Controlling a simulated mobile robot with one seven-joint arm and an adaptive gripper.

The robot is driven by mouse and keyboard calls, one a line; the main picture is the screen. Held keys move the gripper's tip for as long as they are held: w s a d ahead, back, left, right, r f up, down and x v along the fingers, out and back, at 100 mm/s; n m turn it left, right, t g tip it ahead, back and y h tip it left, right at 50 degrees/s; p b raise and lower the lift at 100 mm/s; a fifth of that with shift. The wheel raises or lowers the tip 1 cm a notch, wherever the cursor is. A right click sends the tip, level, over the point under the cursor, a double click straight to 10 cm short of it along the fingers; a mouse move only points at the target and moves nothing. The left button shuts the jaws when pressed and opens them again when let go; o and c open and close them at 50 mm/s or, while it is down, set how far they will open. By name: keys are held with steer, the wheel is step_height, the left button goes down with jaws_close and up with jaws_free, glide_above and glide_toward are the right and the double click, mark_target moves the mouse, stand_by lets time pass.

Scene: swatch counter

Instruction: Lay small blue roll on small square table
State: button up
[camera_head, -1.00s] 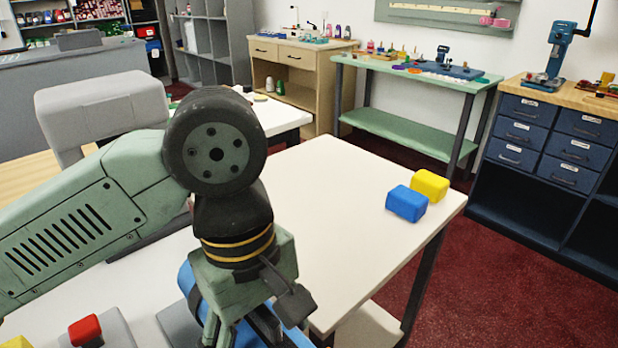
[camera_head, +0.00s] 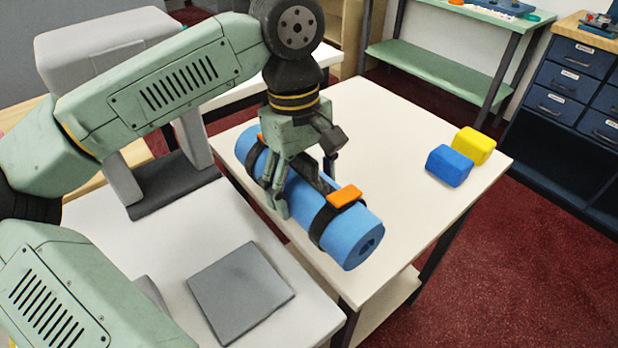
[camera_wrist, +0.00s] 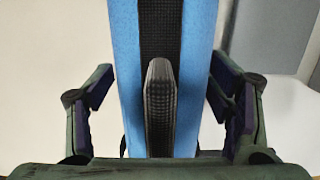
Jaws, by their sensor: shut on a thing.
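The blue roll (camera_head: 345,236) has black straps with orange buckles and lies level, slanting from upper left to lower right. My gripper (camera_head: 304,190) comes down over its middle, with a finger on each side, shut on it. In the wrist view the roll (camera_wrist: 198,60) runs between the two fingers, with a black band along its top. The roll is over the left part of a white-topped table (camera_head: 400,125), which I take as the small square table. Whether its underside touches the top cannot be told; the roll and gripper hide that part.
A blue block (camera_head: 449,166) and a yellow block (camera_head: 474,145) stand at the table's right corner. A white surface with a grey square pad (camera_head: 240,290) is at the lower left, beside the table. The table's middle, right of the roll, is clear.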

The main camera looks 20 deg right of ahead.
steer(key=w, duration=0.1)
steer(key=w+d, duration=0.1)
steer(key=shift+w+d+f, duration=0.15)
steer(key=shift+w+d, duration=0.05)
steer(key=shift+w, duration=0.1)
step_height(320, 180, down, 3)
steer(key=shift+r+p, duration=0.1)
steer(key=shift+p, duration=0.6)
steer(key=shift+f, duration=0.35)
steer(key=shift+f+b, duration=0.2)
steer(key=shift+b, duration=0.1)
steer(key=o, duration=1.3)
steer(key=shift+r, duration=0.1)
steer(key=shift+r+p, duration=0.25)
steer(key=shift+p, duration=0.15)
steer(key=r, duration=0.4)
steer(key=w+r+b, duration=0.1)
steer(key=r, duration=0.2)
steer(key=r+b, duration=0.1)
steer(key=r, duration=0.3)
steer(key=shift+w+a+r, duration=0.15)
steer(key=shift+a+r, duration=0.15)
steer(key=shift+r, duration=0.05)
